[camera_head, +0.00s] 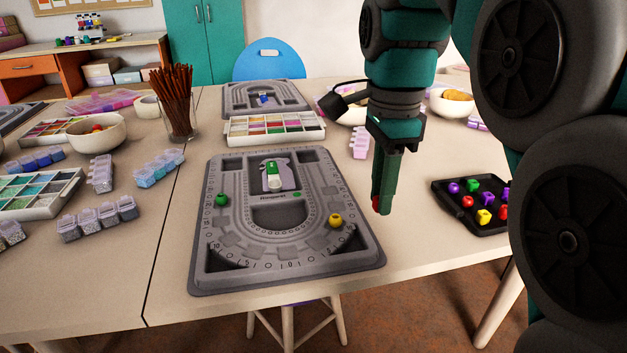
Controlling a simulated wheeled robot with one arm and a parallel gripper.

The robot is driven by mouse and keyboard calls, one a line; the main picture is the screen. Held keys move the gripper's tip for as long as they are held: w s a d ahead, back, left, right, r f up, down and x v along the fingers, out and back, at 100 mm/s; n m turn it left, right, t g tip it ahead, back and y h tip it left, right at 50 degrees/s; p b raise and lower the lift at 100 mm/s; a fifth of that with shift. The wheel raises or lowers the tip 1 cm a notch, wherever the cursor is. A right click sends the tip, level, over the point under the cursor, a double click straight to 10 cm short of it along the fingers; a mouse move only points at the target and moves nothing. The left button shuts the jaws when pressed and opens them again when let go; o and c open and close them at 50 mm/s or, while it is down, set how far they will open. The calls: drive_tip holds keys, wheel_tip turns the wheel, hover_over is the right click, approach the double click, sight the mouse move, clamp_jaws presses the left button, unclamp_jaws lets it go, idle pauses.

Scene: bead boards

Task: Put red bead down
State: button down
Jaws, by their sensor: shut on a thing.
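My gripper (381,207) points down just right of the grey bead board and is shut on a red bead (375,204). Only a small part of the bead shows at the fingertips; the fingers hide the rest. The bead seems to be held above the table, though the exact height is hard to tell. The grey bead board (225,274) lies in front. On it are a green bead (221,200) at the left, a yellow bead (335,220) at the right, and a green-and-white item in the upper middle compartment.
A black tray (486,228) with several coloured beads lies right of my gripper, partly behind my arm. A sorting box (275,140) and a second bead board stand behind. A glass of brown sticks (177,115), bowls and bead boxes crowd the left. Table between board and tray is clear.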

drive_tip(key=p, duration=0.2)
hover_over(330, 191)
drive_tip(key=shift+f, duration=2.45)
drive_tip(key=shift+f, duration=0.25)
drive_tip(key=c, duration=0.8)
unclamp_jaws()
drive_tip(key=shift+o, duration=0.2)
drive_tip(key=shift+r, duration=0.1)
